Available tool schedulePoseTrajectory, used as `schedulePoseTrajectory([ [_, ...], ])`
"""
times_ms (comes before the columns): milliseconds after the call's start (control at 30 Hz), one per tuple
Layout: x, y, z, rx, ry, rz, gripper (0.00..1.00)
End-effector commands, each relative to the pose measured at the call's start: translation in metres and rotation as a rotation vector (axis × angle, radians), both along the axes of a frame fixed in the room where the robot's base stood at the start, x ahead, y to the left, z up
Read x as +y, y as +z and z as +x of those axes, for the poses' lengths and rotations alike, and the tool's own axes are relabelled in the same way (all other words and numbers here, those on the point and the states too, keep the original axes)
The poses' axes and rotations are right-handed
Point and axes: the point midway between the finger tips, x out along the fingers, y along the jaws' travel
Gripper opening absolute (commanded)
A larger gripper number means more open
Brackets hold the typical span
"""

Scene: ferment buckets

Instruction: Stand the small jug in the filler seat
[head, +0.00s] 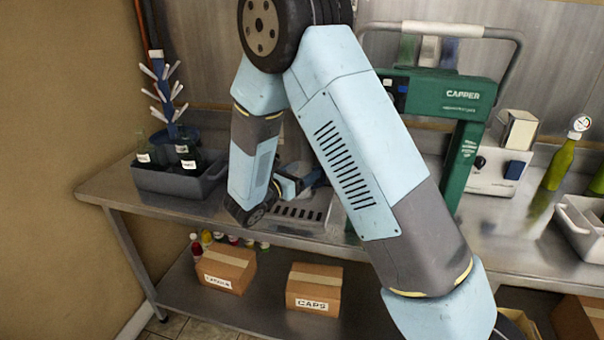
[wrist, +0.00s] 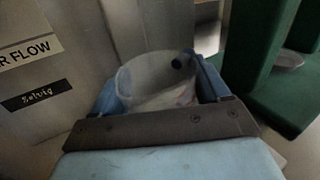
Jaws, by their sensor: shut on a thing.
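The small jug (wrist: 150,82), a pale translucent vessel with its open rim toward the camera, sits between the blue fingers of my gripper (wrist: 160,92) in the wrist view. My gripper is shut on it. A grey metal panel with labels (wrist: 35,75), one ending in "R FLOW", stands to the left, close to the gripper. In the head view my gripper (head: 302,182) is partly behind my arm, over or beside a slotted metal tray (head: 298,212). The jug is hidden there. I cannot make out the filler seat or whether the jug touches it.
The green capper (head: 440,95) stands right of my arm, and its green frame (wrist: 265,60) is close at right in the wrist view. A grey crate with dark bottles (head: 178,180) and a blue bottle tree (head: 168,100) are at left. A green bottle (head: 560,165) stands at right.

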Motion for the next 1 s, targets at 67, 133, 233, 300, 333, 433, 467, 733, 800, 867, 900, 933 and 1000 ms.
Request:
schedulePoseTrajectory([
  [67, 0.0, -0.003, 0.0, 0.004, 0.0, 0.0, 0.46],
  [133, -0.001, -0.003, 0.0, 0.004, 0.0, 0.0, 0.46],
  [233, -0.001, -0.004, 0.0, 0.005, -0.001, 0.001, 0.46],
  [300, -0.001, -0.004, -0.001, 0.006, -0.002, 0.0, 0.46],
  [333, -0.001, -0.004, -0.001, 0.006, -0.002, 0.0, 0.46],
  [433, -0.002, -0.004, -0.001, 0.006, -0.002, 0.0, 0.84],
  [467, -0.001, -0.004, -0.001, 0.006, -0.002, 0.0, 0.87],
  [733, -0.001, -0.003, 0.0, 0.003, -0.001, 0.001, 1.0],
  [800, -0.001, -0.003, 0.0, 0.003, -0.001, 0.001, 1.0],
  [867, 0.0, -0.003, -0.001, 0.003, -0.001, 0.001, 1.0],
  [900, 0.002, -0.003, -0.002, 0.004, 0.0, 0.001, 1.0],
  [933, 0.003, -0.003, -0.004, 0.004, 0.0, 0.001, 1.0],
  [1000, 0.009, -0.003, -0.008, 0.003, 0.001, 0.0, 1.0],
])
